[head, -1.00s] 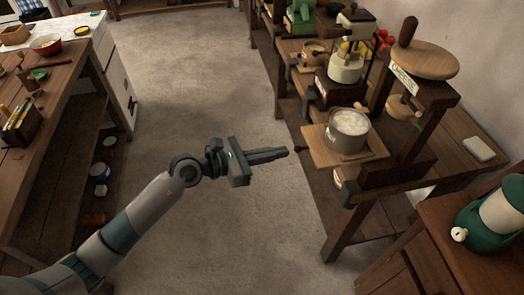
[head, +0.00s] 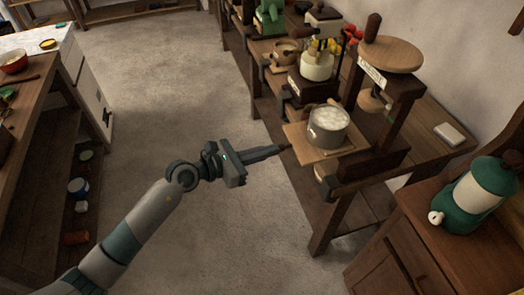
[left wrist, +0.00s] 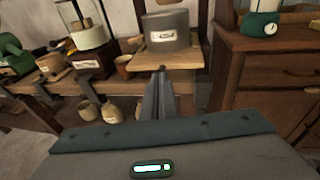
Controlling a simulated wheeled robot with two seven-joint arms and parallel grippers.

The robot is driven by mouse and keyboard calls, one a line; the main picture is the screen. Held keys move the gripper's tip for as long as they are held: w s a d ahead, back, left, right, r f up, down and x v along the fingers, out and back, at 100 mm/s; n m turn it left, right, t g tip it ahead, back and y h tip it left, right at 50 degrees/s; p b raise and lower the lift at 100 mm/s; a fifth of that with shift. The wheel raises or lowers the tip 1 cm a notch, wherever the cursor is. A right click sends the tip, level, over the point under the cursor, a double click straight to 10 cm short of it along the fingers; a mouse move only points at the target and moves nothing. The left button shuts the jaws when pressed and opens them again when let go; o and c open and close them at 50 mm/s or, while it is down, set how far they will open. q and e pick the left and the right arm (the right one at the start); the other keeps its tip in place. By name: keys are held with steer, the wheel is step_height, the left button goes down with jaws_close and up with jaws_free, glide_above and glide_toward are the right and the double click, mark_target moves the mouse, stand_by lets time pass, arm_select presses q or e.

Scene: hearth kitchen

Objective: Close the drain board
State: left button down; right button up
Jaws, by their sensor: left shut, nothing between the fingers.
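The drain board (head: 297,142), a flat light-wood board, sticks out from the dark wooden press (head: 383,84). A grey pot (head: 327,130) with white contents stands on it. My left gripper (head: 282,149) is shut and empty, its fingertips at the board's near left edge. In the left wrist view my left gripper (left wrist: 161,74) points at the front edge of the drain board (left wrist: 178,57), just below the pot (left wrist: 168,35). I cannot tell whether the tips touch the board. My right gripper is not in view.
The press stands on a long bench (head: 440,118) along the wall. A cabinet (head: 425,235) with a green-and-white canister (head: 478,198) is at the right. A workbench with shelves (head: 38,150) is at the left. The floor between is clear.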

arm_select(q)
steer(key=p, duration=0.1)
glide_toward(311, 140)
steer(key=shift+w+d+f, duration=0.35)
steer(key=shift+w+f, duration=0.15)
steer(key=shift+w, duration=0.1)
steer(key=shift+w+d+f, duration=0.35)
steer(key=shift+w+f, duration=0.15)
steer(key=shift+w, duration=0.1)
steer(key=x, duration=0.5)
steer(key=s+d+r+p+x, duration=0.1)
steer(key=x, duration=0.1)
steer(key=shift+w+d, duration=0.1)
steer(key=shift+d, duration=0.15)
steer(key=shift+r, duration=0.15)
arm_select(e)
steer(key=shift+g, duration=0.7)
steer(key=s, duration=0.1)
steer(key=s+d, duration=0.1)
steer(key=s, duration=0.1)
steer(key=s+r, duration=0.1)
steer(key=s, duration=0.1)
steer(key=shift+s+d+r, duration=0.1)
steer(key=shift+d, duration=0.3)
arm_select(q)
steer(key=shift+d, duration=0.1)
